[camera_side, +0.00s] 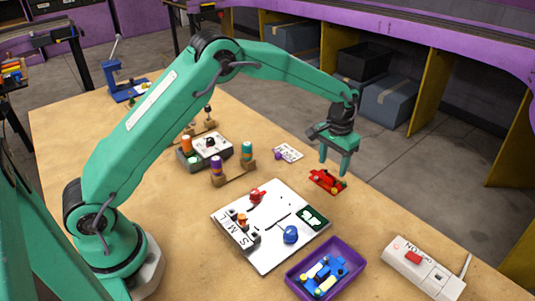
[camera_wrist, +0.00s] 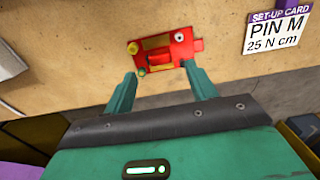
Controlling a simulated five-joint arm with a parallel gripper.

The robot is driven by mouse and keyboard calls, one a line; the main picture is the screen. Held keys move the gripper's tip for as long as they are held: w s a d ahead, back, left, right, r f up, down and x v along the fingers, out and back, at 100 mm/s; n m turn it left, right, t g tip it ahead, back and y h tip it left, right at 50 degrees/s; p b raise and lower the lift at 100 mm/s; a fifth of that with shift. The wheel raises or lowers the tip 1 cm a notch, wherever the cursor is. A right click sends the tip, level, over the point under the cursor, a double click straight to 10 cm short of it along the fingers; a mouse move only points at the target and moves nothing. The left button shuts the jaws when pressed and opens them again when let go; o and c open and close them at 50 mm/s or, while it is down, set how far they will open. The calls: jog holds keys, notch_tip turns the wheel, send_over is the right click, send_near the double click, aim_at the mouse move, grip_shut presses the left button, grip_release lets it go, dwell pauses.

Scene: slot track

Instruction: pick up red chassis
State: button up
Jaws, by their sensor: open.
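The red chassis (camera_side: 327,181) lies flat on the wooden table near its far right edge in the side view. It has small yellow and pale round parts at its corners. In the wrist view the red chassis (camera_wrist: 165,50) lies just ahead of the fingertips, between their lines. My gripper (camera_side: 334,168) is above the chassis, pointing down, with its two fingers spread. In the wrist view my gripper (camera_wrist: 158,75) is open and empty, with the chassis apart from both fingers as far as I can tell.
A set-up card (camera_wrist: 275,32) reading "PIN M 25 N cm" lies beside the chassis. A white board (camera_side: 265,253), a purple tray (camera_side: 345,282) holding a blue chassis (camera_side: 323,271), and a white switch box (camera_side: 423,272) stand nearer. The table edge is close behind the chassis.

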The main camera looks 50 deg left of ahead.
aim_at(330, 176)
jog(key=shift+f, duration=2.5)
jog(key=c, duration=1.1)
jog(key=shift+r, duration=0.15)
